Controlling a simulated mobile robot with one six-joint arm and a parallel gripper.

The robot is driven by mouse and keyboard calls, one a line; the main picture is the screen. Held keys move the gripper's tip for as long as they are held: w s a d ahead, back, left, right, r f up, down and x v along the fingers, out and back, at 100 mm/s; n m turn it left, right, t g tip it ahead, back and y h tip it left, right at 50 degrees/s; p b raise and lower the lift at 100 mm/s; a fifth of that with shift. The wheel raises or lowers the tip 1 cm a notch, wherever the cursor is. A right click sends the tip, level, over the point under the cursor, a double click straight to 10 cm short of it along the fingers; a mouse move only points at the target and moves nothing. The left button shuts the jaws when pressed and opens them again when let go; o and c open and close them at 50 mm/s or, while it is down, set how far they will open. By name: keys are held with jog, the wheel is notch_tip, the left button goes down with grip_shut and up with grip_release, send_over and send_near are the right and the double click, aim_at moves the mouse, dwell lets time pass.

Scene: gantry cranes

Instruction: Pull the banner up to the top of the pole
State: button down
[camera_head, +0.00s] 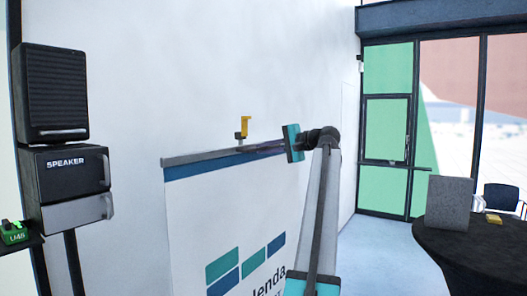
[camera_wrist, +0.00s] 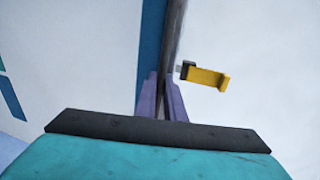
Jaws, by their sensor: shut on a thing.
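The white banner (camera_head: 235,220) with teal and blue blocks hangs below its grey top rail (camera_head: 195,158) in the head view. A blue stripe runs under the rail. My gripper (camera_head: 252,149) is shut on the rail near its middle. In the wrist view, its purple fingers (camera_wrist: 160,88) close around the dark rail (camera_wrist: 175,35). A yellow hook on a dark block (camera_head: 243,128) stands just above the rail, close to the fingertips. The hook also shows right of the rail in the wrist view (camera_wrist: 207,77). I cannot tell whether hook and rail touch. The pole is hidden behind the banner.
A black speaker (camera_head: 52,92) on a stand is at the left, beside a green item marked U45 (camera_head: 13,232). A round dark table (camera_head: 465,250) with a grey panel (camera_head: 448,204) stands at the right, near a chair (camera_head: 502,197). The floor between is clear.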

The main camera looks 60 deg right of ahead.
jog(key=c, duration=1.9)
grip_release()
jog(key=shift+d, duration=0.2)
jog(key=shift+o, duration=0.2)
jog(key=shift+a, duration=0.1)
jog(key=b+v, duration=0.5)
jog(key=v, duration=0.8)
jog(key=shift+s, duration=0.4)
jog(key=shift+r, duration=0.15)
